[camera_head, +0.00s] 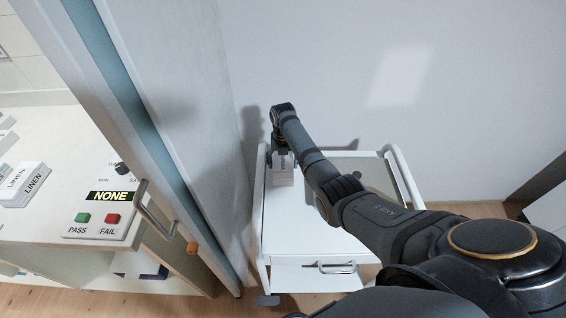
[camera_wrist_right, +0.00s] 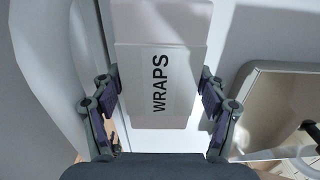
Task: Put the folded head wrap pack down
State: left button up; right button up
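The folded head wrap pack is a pale block (camera_head: 283,177) with a white band reading "WRAPS" in the right wrist view (camera_wrist_right: 172,88). My right gripper (camera_head: 282,154) reaches down over the left part of the white trolley (camera_head: 300,236). In the right wrist view its two fingers (camera_wrist_right: 160,88) stand against both sides of the pack, and it is shut on it. The pack is at the trolley top; I cannot tell whether its underside touches the surface. My left gripper is not in view.
A grey tray-like panel (camera_head: 368,172) fills the trolley's right rear. The trolley's front top is clear. A pale partition (camera_head: 185,110) stands close on the left. Beyond it, a counter holds LINEN packs (camera_head: 27,184) and a PASS/FAIL box (camera_head: 108,212) showing NONE.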

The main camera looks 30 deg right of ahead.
aim_at(283, 162)
jog(key=shift+r, duration=0.15)
jog(key=shift+r, duration=0.35)
notch_tip(283, 162, up, 11)
jog(key=shift+r, duration=0.15)
dwell(0.4)
